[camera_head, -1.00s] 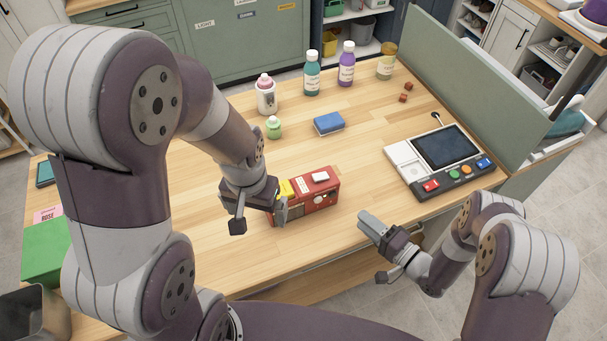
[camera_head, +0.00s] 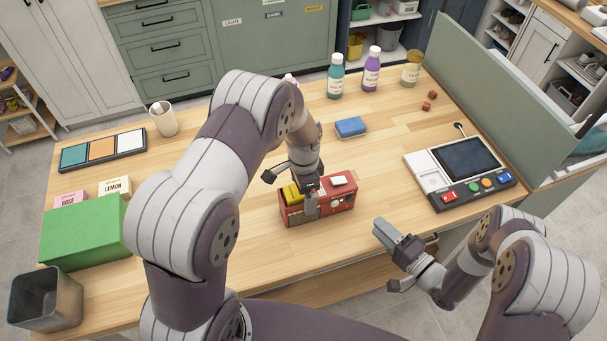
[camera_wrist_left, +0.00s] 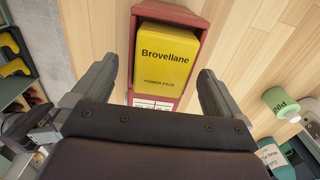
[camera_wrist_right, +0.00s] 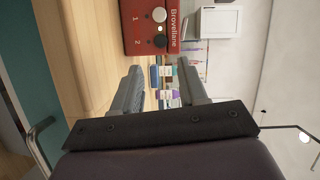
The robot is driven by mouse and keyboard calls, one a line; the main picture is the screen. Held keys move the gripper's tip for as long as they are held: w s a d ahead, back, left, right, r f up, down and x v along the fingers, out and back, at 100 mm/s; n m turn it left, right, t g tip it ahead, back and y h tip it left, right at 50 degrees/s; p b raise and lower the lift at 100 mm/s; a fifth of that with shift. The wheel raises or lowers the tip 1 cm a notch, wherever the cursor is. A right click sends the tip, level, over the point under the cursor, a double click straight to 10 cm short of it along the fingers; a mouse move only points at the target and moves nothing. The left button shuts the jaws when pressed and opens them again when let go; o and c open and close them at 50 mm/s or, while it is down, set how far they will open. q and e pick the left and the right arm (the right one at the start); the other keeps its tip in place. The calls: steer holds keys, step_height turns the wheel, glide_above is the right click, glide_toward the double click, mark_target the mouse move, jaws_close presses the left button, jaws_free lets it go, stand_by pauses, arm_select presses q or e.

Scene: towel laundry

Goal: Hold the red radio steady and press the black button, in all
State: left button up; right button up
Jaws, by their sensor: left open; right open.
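The red radio (camera_head: 335,203) stands upright on the table. My left gripper (camera_head: 290,189) is open around the radio's left end, with one finger in front and one behind. In the left wrist view, gaps show between both fingers and the radio. My right gripper (camera_head: 386,258) is open and empty at the table's front edge, right of the radio. The right wrist view shows the black button (camera_wrist_right: 160,41) below a white knob (camera_wrist_right: 159,14) on the radio's face.
A control panel with a screen (camera_head: 466,158) stands at the right. A blue sponge (camera_head: 351,127) and several bottles (camera_head: 371,70) are behind the radio. A green box (camera_head: 84,231) and a grey bin (camera_head: 45,302) are at the left. The table between the radio and panel is clear.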

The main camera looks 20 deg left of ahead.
arm_select(q)
steer(key=shift+f, duration=2.1)
steer(key=c, duration=1.2)
steer(key=shift+c, duration=1.2)
arm_select(e)
steer(key=shift+c, duration=0.9)
jaws_close()
